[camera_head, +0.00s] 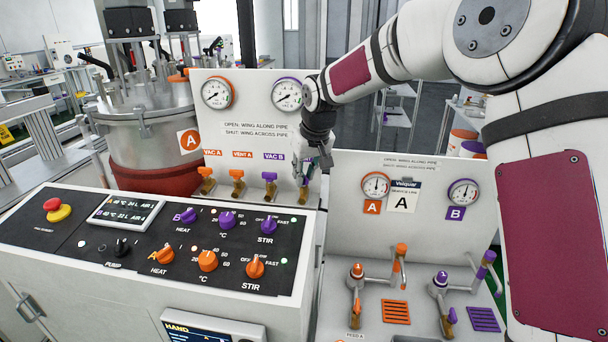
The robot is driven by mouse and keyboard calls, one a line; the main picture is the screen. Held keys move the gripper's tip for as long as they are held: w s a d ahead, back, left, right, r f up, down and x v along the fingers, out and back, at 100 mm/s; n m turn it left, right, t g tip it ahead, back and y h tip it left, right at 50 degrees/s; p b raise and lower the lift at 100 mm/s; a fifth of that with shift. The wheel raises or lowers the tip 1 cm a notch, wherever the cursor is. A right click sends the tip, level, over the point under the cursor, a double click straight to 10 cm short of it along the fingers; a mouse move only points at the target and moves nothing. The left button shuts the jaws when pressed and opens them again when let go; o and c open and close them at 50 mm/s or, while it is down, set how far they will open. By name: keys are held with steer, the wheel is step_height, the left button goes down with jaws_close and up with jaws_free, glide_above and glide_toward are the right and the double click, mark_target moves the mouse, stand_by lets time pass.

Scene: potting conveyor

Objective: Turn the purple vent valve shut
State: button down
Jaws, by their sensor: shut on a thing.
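The purple vent valve (303,196) is the rightmost of a row of small valves low on the white back panel. Only a bit of its purple wing and body shows. My gripper (306,179) reaches down from the upper right and is shut on this valve. The fingers hide most of the wing, so I cannot tell whether it lies along or across its pipe. The valve's own label is also hidden behind the gripper. The printed guide above reads open: wing along pipe; shut: wing across pipe.
The purple VAC B valve (269,185) stands close to the left, then the orange VENT A valve (237,182) and orange VAC A valve (205,181). Gauges (288,94) sit above. The black knob console (170,240) lies in front. A second gauge panel (420,215) stands to the right.

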steer(key=n+y+b, duration=0.1)
steer(key=n, duration=0.2)
steer(key=n+g+y+b, duration=0.1)
steer(key=n, duration=0.2)
steer(key=shift+w+d+f, duration=0.1)
steer(key=shift+w+d, duration=0.05)
steer(key=shift+w, duration=0.05)
steer(key=n+g+b, duration=0.1)
steer(key=n, duration=0.1)
steer(key=n+g+b, duration=0.1)
steer(key=n, duration=0.2)
steer(key=shift+y, duration=0.4)
steer(key=shift+n, duration=0.3)
steer(key=c, duration=1.7)
jaws_free()
steer(key=w+v, duration=0.1)
steer(key=v, duration=1.1)
steer(key=shift+s, duration=0.35)
